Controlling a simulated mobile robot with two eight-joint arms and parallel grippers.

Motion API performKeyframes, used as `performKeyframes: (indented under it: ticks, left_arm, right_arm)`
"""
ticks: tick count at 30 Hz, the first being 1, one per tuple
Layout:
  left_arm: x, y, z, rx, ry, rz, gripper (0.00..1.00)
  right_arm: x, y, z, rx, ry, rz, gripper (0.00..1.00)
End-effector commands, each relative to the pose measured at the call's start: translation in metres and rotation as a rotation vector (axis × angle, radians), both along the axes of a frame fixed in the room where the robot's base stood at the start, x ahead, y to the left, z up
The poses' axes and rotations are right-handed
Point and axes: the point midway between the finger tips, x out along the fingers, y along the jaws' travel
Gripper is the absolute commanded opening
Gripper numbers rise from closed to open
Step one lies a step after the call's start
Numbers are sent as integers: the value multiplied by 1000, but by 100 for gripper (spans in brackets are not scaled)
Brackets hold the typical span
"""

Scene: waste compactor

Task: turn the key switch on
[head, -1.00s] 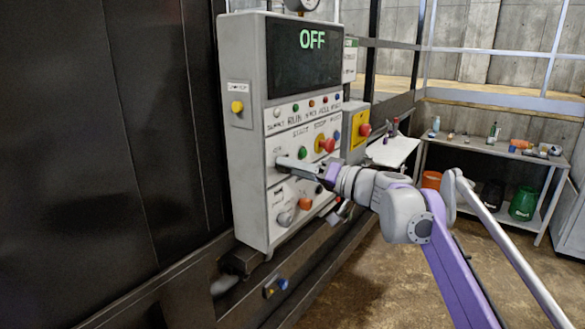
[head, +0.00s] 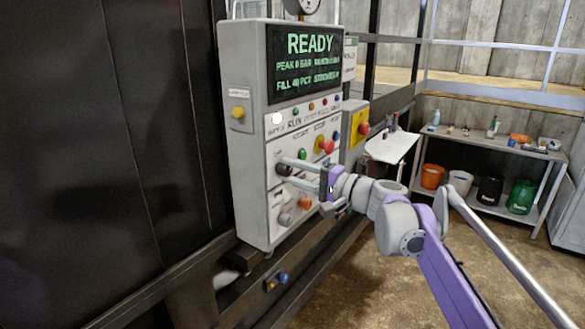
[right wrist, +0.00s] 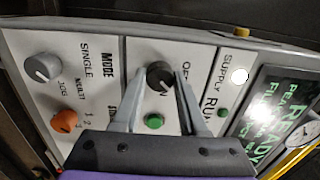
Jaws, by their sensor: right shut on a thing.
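The key switch, a black round knob (right wrist: 159,74) by "OFF" and "ON" labels, sits on the white control panel; it also shows in the head view (head: 283,169). My right gripper (right wrist: 161,79) has one finger on each side of it and is shut on it. The gripper also shows in the head view (head: 289,173), reaching in from the right. The display (head: 305,62) reads "READY" with peak and fill lines below. The supply lamp (right wrist: 239,76) glows white. My left gripper is not in view.
A green button (right wrist: 154,121), orange knob (right wrist: 65,121) and grey mode knob (right wrist: 43,68) are close to the gripper. A red mushroom button (head: 326,146) is above it in the head view. A metal table (head: 480,145) with small items stands at the right, with open floor before it.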

Motion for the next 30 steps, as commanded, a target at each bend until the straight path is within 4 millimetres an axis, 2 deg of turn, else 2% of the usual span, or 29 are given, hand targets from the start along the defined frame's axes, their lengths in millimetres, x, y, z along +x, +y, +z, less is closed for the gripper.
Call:
performKeyframes:
  ticks: [12,30]
  left_arm:
    - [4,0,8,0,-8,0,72]
    - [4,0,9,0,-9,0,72]
  right_arm:
    - [0,0,1,143,192,0,0]
    - [0,0,1,174,236,-1,0]
